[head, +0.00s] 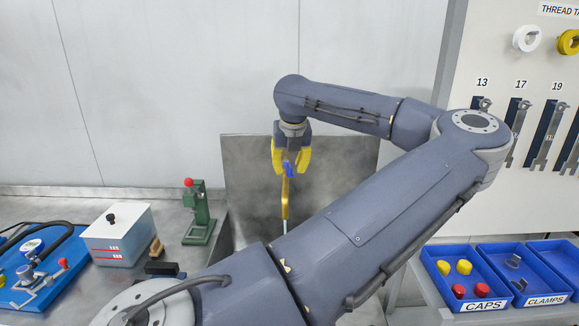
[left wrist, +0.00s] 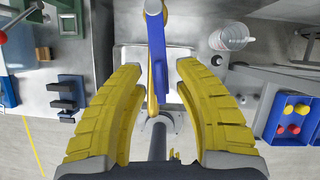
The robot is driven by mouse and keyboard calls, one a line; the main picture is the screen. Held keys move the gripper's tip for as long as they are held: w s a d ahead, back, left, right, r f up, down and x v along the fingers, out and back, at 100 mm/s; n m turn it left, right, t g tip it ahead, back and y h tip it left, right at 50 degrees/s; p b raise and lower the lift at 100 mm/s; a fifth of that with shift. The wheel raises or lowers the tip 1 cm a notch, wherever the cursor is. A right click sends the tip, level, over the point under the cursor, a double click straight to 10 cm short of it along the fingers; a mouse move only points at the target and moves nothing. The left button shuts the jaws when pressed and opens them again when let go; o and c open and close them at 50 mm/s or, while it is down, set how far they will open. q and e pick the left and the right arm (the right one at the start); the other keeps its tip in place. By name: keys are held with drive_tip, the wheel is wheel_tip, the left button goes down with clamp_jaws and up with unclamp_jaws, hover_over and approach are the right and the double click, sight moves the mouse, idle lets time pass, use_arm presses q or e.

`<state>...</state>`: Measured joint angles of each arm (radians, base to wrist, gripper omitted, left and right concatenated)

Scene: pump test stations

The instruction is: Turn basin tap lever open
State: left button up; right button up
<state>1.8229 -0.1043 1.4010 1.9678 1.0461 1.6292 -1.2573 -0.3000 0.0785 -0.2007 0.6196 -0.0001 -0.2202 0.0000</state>
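The basin tap stands in front of the metal splashback in the head view, with a slim brass-yellow body (head: 285,200) and a blue lever (head: 288,168) at its top. My left gripper (head: 291,172) has yellow fingers and points down over the tap's top. In the left wrist view the blue lever (left wrist: 158,50) runs lengthwise between the two spread fingers of my left gripper (left wrist: 158,70), with a gap on each side. The brass tap part (left wrist: 152,92) shows beside and below the lever. I cannot tell how deep the lever sits between the fingers. My right gripper is not in view.
A green stand with a red knob (head: 197,222) and a white box (head: 117,235) are on the left bench. Blue bins of caps (head: 436,272) and clamps (head: 548,297) are at right, below a wrench board (head: 520,210). My left arm hides much of the basin. A clear cup (left wrist: 232,38) shows in the wrist view.

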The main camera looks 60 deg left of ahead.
use_arm(q)
drive_tip(key=v, duration=1.2)
idle(0.4)
